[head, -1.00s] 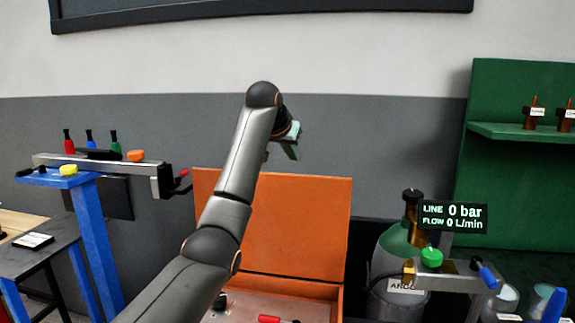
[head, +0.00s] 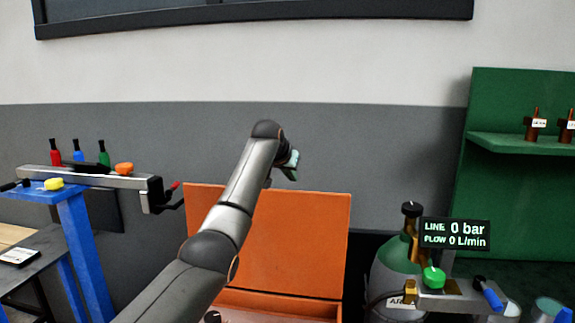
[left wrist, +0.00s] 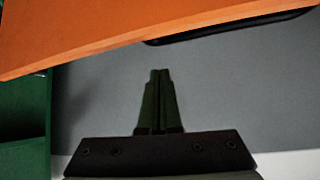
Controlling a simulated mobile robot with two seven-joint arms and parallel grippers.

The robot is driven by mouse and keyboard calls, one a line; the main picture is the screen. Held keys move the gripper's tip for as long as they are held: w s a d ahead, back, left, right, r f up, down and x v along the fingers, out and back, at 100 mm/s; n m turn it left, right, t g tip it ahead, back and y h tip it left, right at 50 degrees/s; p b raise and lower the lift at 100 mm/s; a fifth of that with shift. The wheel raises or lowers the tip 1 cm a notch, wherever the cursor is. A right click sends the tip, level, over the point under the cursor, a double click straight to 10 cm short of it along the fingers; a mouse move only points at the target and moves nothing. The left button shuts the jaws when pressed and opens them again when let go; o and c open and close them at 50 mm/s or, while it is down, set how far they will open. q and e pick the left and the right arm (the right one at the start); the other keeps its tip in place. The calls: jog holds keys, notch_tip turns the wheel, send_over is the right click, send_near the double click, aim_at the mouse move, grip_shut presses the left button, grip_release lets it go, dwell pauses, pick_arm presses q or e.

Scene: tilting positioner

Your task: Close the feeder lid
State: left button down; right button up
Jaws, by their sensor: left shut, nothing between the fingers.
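The feeder lid (head: 295,240) is a flat orange panel standing open, upright at the back of the orange feeder box (head: 300,299). My left arm crosses in front of the lid's left part. My left gripper (head: 292,165) is above the lid's top edge in the head view, shut and empty. In the left wrist view my left gripper's fingers (left wrist: 158,75) are together, with the orange lid (left wrist: 110,35) across the top of the picture, apart from the fingertips. Most of the box's inside is cut off by the frame's bottom edge. My right gripper is not in view.
A blue stand (head: 80,240) with a grey rail (head: 85,178) and coloured bottles is at left. A gas cylinder (head: 390,265) with a green-knobbed valve and a display (head: 455,234) stands right of the box. A green shelf unit (head: 520,110) is at far right.

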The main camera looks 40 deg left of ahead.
pick_arm(q)
jog(key=shift+s+d+f+p, duration=0.2)
jog(key=shift+s+f, duration=0.25)
jog(key=shift+s, duration=0.2)
jog(key=shift+s+d+f+p, duration=0.1)
jog(key=shift+s+d+f, duration=0.1)
jog(key=shift+s+f, duration=0.35)
jog(key=shift+r, duration=0.1)
